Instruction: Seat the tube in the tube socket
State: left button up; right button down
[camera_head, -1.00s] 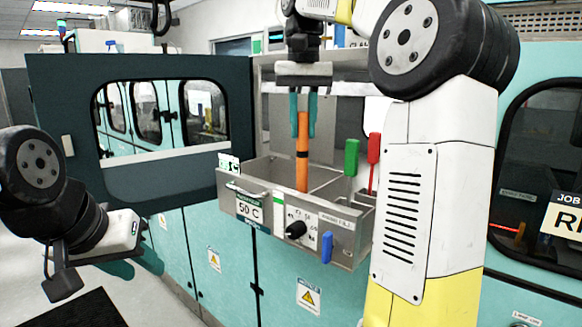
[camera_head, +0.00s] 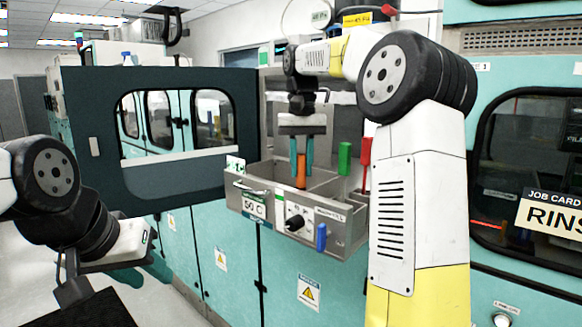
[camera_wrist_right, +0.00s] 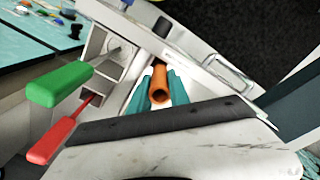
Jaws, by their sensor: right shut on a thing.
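The orange tube (camera_head: 301,172) stands upright between the teal fingers of my right gripper (camera_head: 301,165). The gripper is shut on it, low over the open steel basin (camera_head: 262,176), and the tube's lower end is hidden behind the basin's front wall. In the right wrist view the tube's open round end (camera_wrist_right: 159,84) shows between the fingers (camera_wrist_right: 160,92). I cannot make out the tube socket or whether the tube touches it. My left gripper (camera_head: 150,270) hangs at the left, away from the basin; I cannot tell its opening.
A green-handled item (camera_head: 344,158) and a red-handled item (camera_head: 365,152) stand in side compartments at the basin's right. A blue handle (camera_head: 321,237) and black knob (camera_head: 295,222) are on its front. A dark windowed door (camera_head: 90,148) stands open at the left.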

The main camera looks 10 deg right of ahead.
jog(key=shift+s+f, duration=0.1)
jog(key=shift+f, duration=0.05)
jog(key=c, duration=1.2)
grip_release()
jog(key=shift+c, duration=0.2)
jog(key=r, duration=0.7)
jog(key=shift+a+r, duration=0.2)
jog(key=shift+r, duration=0.15)
jog(key=shift+s+r, duration=0.15)
jog(key=shift+s, duration=0.1)
jog(key=s+a+f+n+t+y, duration=0.1)
jog(key=s+f+t, duration=0.2)
jog(key=s+f, duration=0.5)
jog(key=s+f+n+t+y, duration=0.1)
jog(key=s+f+t, duration=0.2)
jog(key=s+f, duration=0.6)
jog(key=s, duration=0.6)
jog(key=shift+s+a+f, duration=0.15)
jog(key=shift+s+a, duration=0.15)
jog(key=shift+a, duration=0.1)
